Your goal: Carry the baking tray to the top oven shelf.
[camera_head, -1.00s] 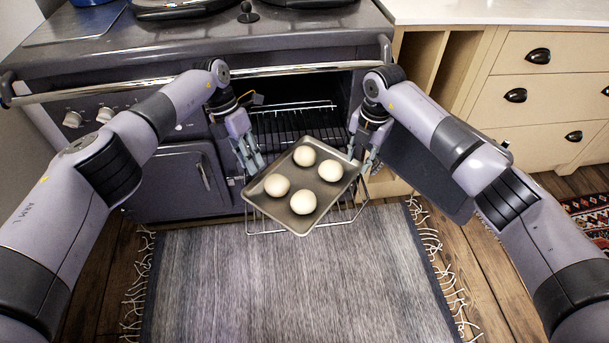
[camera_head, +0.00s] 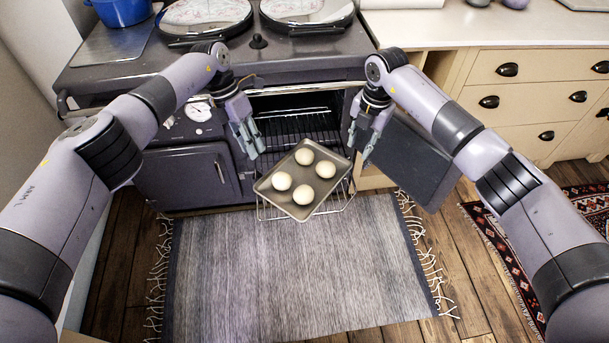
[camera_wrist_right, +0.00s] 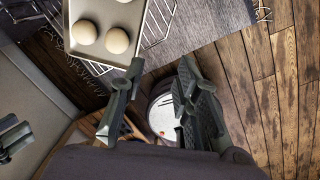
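The grey baking tray (camera_head: 318,196) holds several pale round buns (camera_head: 304,195) and lies askew over the pulled-out wire shelf (camera_head: 332,208) in front of the oven. It appears to rest on that shelf. A higher rack (camera_head: 300,113) shows inside the dark oven opening. My left gripper (camera_head: 250,148) is open and empty, just beyond the tray's left side. My right gripper (camera_head: 362,148) is open, to the right of the tray and apart from it. In the right wrist view the right gripper (camera_wrist_right: 158,92) has parted fingers with nothing between them, and the tray (camera_wrist_right: 85,62) lies beyond one finger.
The oven door (camera_head: 408,160) stands open to the right, close to my right arm. A grey rug (camera_head: 290,270) covers the floor in front. Drawers (camera_head: 530,90) line the right. A blue pot (camera_head: 122,10) stands on the stove top at the left.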

